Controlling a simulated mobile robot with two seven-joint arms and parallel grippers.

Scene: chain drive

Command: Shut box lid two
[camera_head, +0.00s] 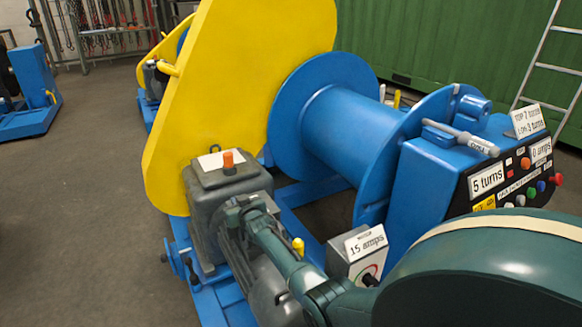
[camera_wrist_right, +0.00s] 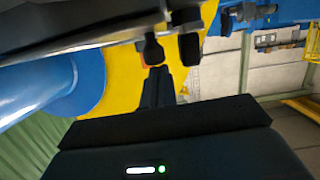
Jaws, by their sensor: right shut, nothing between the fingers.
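A grey motor with a squarish grey box (camera_head: 205,190) on top stands in front of the yellow guard. A white label and an orange knob (camera_head: 229,160) sit on the box's top. I cannot tell which lid is lid two, or whether the box top is a lid. My right arm comes in from the lower right, and my right gripper (camera_head: 240,207) is close beside the box; I cannot tell if they touch. In the right wrist view the dark fingers (camera_wrist_right: 160,87) are together and empty, near the yellow guard. My left gripper is not in view.
The large yellow guard (camera_head: 235,80) stands behind the motor. A blue drum (camera_head: 345,125) and a blue control panel (camera_head: 425,175) with labels and buttons are to the right. A small grey box marked 15 amps (camera_head: 352,258) is near my arm.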

